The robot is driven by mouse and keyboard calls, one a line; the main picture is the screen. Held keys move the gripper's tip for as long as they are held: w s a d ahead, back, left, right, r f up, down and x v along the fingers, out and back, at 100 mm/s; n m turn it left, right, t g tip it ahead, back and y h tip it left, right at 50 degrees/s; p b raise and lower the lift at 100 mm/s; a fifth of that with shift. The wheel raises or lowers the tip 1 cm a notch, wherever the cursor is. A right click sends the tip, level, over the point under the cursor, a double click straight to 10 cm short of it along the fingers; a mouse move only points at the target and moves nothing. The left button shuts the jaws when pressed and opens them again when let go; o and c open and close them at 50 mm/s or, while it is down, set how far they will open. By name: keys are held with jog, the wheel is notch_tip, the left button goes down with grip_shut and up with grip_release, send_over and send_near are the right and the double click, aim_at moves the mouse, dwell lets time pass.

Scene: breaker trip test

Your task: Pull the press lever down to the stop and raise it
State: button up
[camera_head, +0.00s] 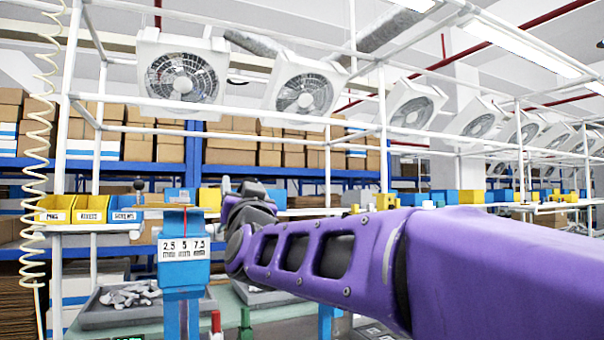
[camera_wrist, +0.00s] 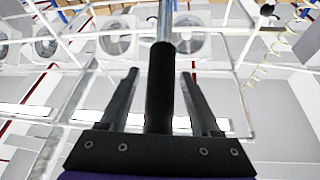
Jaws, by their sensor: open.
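The blue press (camera_head: 183,272) stands left of centre in the head view, with a white scale plate marked 2.5, 5 and 7.5 on its front. In the wrist view, a lever with a black grip (camera_wrist: 160,95) and a bare metal rod (camera_wrist: 165,18) runs between the two fingers of my gripper (camera_wrist: 160,75). The fingers are open, with a visible gap on each side of the grip. In the head view my purple arm reaches to the right side of the press; the fingers and the lever grip are hard to make out there.
Yellow and blue labelled bins (camera_head: 90,209) sit on a shelf left of the press. A grey tray (camera_head: 120,308) of metal parts lies at lower left. A coiled hose (camera_head: 36,150) hangs at far left. White frame posts stand around the bench.

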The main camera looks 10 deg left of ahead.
jog(key=shift+w+a, duration=0.15)
jog(key=shift+w, duration=0.2)
jog(key=shift+s, duration=0.1)
jog(key=shift+r, duration=0.1)
grip_shut()
dwell(1.1)
